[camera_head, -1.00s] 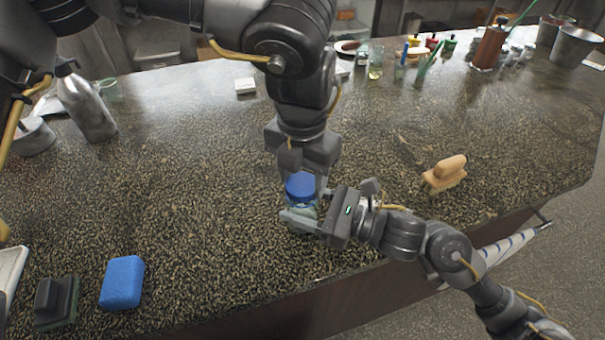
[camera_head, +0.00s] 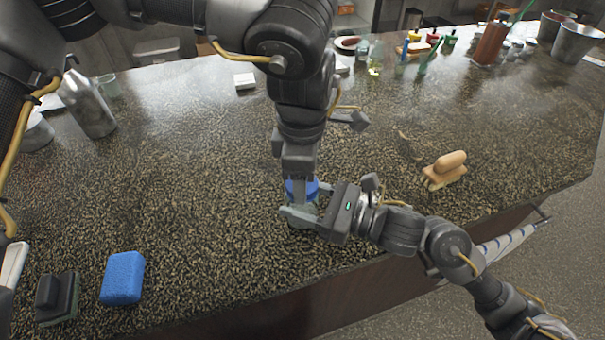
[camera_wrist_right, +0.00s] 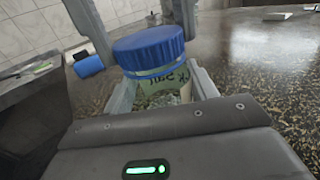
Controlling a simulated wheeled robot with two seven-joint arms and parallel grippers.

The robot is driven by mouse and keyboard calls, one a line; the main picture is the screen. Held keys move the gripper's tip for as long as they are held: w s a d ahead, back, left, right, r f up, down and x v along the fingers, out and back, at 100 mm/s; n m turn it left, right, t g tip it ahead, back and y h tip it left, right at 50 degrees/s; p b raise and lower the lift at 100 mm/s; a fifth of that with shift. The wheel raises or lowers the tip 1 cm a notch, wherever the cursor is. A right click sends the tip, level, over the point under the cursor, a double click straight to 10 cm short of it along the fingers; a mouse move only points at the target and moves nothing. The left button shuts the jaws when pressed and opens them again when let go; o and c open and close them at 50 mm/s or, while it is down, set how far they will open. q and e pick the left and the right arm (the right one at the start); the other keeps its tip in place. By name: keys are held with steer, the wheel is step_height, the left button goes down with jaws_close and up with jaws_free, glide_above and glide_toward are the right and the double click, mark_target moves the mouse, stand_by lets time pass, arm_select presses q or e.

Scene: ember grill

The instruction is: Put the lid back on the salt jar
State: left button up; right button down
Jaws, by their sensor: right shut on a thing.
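The salt jar (camera_wrist_right: 163,90) is a clear jar with a printed label, standing upright near the counter's front edge. My right gripper (camera_head: 300,215) is shut on its body from the right. The blue lid (camera_wrist_right: 148,48) is over the jar's mouth; a pale band and thin blue rim show below it, and I cannot tell if it is fully seated. It also shows in the head view (camera_head: 311,187). My left gripper (camera_head: 299,172) points down from above, with fingers on opposite sides of the lid. I cannot tell whether they touch it.
A blue sponge (camera_head: 122,279) and a dark scrubber (camera_head: 57,297) lie at the front left. A wooden brush (camera_head: 445,170) lies to the right. A metal bottle (camera_head: 90,105) stands at the left. Bottles and pots line the back right. The counter around the jar (camera_head: 220,220) is clear.

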arm_select(q)
steer(key=m, duration=1.7)
steer(key=shift+m, duration=0.3)
steer(key=o, duration=0.9)
steer(key=shift+o, duration=0.2)
steer(key=shift+r, duration=2.25)
